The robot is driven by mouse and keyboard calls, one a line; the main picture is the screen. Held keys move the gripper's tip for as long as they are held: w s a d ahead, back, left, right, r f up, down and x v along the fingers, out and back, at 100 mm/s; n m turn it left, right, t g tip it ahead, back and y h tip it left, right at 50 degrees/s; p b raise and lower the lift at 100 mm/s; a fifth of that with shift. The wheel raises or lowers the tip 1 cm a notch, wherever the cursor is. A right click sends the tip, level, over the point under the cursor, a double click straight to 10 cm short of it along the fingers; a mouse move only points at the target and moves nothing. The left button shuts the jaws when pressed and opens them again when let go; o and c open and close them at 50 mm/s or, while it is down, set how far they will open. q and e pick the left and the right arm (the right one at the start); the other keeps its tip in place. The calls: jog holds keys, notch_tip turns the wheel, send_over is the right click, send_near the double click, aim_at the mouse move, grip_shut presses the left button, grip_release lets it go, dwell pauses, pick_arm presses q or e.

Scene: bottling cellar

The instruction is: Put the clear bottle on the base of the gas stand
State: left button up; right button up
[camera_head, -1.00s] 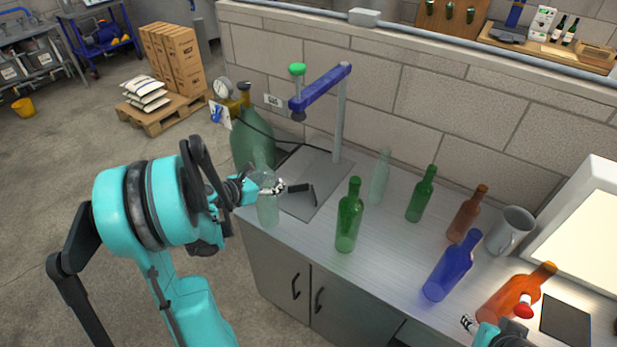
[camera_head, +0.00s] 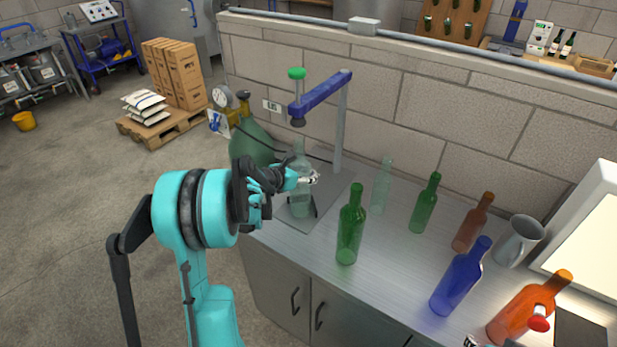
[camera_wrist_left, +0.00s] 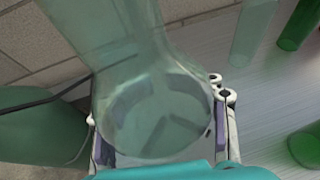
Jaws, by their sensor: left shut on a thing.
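The clear bottle (camera_head: 301,198) is upright over the flat grey base plate (camera_head: 334,190) of the gas stand. My left gripper (camera_head: 308,181) is shut around its body. The bottle's foot appears at or just above the plate; I cannot tell if it touches. In the left wrist view the bottle (camera_wrist_left: 150,100) fills the middle, with a finger on each side. The stand has a grey post (camera_head: 341,130), a blue arm (camera_head: 322,93) and a green knob (camera_head: 296,73) above the bottle. Only a sliver of my right gripper (camera_head: 473,342) shows at the bottom edge.
A large green gas cylinder (camera_head: 250,140) stands left of the plate. A green bottle (camera_head: 350,228) stands close right of it, with a pale bottle (camera_head: 381,190) behind. Another green, a brown, a blue (camera_head: 460,280) and an orange bottle stand farther right, near a grey mug (camera_head: 518,242).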

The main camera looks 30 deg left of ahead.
pick_arm(q)
jog(key=shift+f, duration=0.25)
jog(key=o, duration=1.8)
jog(key=shift+f, duration=0.15)
jog(key=shift+c, duration=0.2)
jog(key=shift+s, duration=0.1)
